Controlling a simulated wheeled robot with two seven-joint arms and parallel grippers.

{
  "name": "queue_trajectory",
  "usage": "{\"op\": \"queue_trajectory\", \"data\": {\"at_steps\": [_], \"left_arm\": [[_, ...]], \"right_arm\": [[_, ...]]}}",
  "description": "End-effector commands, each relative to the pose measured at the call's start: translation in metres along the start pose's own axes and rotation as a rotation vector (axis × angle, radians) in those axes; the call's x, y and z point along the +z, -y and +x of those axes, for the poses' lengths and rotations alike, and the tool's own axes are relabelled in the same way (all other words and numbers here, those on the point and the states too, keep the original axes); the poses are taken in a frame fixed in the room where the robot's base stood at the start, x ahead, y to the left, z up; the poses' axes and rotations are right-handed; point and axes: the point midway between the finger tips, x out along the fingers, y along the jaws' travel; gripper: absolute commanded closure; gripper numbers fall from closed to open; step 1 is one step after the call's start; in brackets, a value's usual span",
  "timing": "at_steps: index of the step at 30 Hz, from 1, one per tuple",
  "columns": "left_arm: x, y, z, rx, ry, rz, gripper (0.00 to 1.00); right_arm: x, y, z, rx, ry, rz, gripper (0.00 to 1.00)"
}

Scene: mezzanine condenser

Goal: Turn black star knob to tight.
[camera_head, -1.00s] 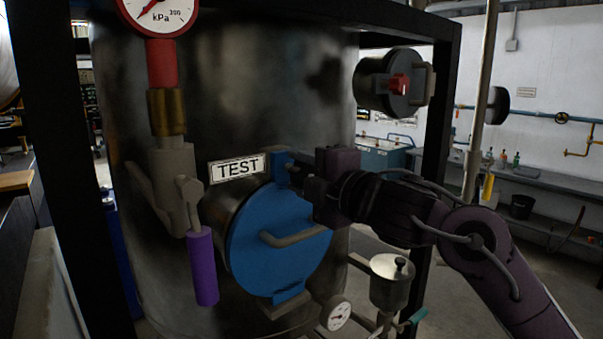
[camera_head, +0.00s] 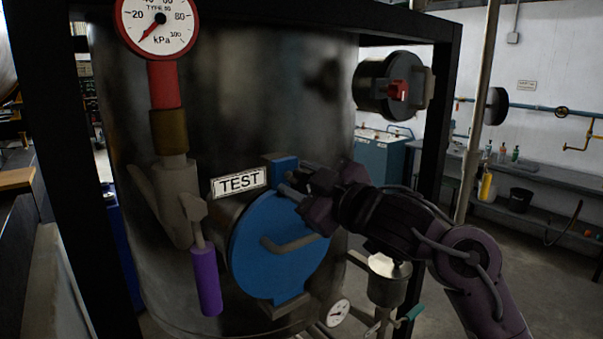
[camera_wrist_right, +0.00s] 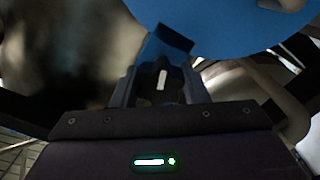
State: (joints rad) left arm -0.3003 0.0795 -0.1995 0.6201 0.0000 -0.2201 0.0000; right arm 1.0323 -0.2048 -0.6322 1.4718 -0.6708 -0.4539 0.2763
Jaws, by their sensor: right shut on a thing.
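A blue round door (camera_head: 260,250) closes a port on a dark metal vessel, below a TEST label (camera_head: 238,181). My right gripper (camera_head: 298,186) is at the upper right edge of this door, beside a blue lug (camera_head: 282,166). In the right wrist view, the gripper (camera_wrist_right: 161,82) is shut on a small dark knob (camera_wrist_right: 162,72) with a pale bar mark, in front of the blue lug (camera_wrist_right: 168,42). The knob's star outline is mostly hidden by the fingers. In the head view I cannot make the knob out. My left gripper is not in view.
A pressure gauge (camera_head: 157,22) on a red stem and a purple-handled valve (camera_head: 206,280) stand left of the door. A bent grey handle (camera_head: 289,244) sticks out from the door. A metal funnel cup (camera_head: 388,280) is below my right arm.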

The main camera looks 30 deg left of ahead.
Motion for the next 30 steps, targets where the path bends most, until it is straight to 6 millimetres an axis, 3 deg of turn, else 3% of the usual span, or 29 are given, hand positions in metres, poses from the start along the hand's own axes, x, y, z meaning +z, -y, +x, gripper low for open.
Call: {"op": "queue_trajectory", "data": {"at_steps": [12, 30], "left_arm": [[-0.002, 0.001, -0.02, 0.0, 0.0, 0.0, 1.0], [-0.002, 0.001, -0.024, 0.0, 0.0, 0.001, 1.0]], "right_arm": [[0.001, 0.0, 0.0, -0.001, 0.004, 0.276, 0.82], [0.003, 0.001, 0.0, -0.001, 0.006, 0.355, 0.82]]}}
